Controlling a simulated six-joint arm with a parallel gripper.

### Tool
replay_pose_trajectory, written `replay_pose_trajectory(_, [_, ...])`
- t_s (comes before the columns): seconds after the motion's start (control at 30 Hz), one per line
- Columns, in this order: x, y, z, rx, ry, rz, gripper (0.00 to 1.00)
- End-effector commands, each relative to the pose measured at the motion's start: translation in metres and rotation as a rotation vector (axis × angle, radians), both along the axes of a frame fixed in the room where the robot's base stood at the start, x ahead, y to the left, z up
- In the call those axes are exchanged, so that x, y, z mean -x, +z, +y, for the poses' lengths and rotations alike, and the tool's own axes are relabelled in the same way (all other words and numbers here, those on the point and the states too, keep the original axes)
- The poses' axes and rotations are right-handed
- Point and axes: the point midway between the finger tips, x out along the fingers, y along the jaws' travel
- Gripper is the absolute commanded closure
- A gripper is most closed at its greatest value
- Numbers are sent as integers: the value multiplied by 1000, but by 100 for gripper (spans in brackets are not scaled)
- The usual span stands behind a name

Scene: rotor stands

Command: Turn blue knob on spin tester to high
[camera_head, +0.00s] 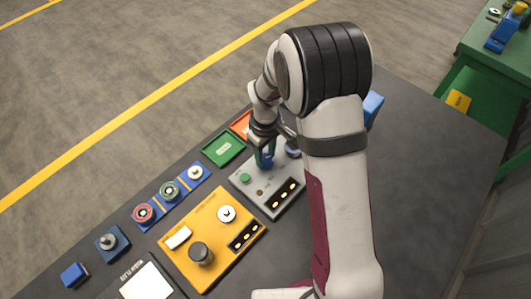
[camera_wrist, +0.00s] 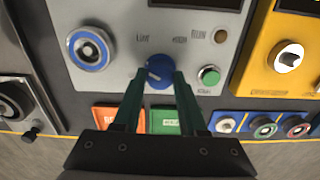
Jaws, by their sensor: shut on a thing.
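The spin tester is a light grey panel (camera_wrist: 118,22) in the wrist view and also shows in the head view (camera_head: 246,182), partly covered by my arm. Its blue knob (camera_wrist: 158,70) has a white pointer mark on its left side. My gripper (camera_wrist: 159,80) has its two green fingers on either side of the blue knob, shut on it. In the head view my gripper (camera_head: 265,155) reaches down onto the tester, and the knob is hardly visible there. A green button (camera_wrist: 208,75) sits to the right of the knob, and a round blue-ringed spindle (camera_wrist: 89,48) to the left.
A yellow panel (camera_head: 188,226) with a dark knob and a white dial stands beside the tester. Green (camera_head: 223,148) and orange (camera_head: 240,124) trays lie behind it. A blue strip (camera_head: 182,184) holds several round parts.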

Motion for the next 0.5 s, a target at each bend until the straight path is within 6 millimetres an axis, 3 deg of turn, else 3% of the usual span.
replay_pose_trajectory(0.5, [-1,1,0,-2,-487,-2,100])
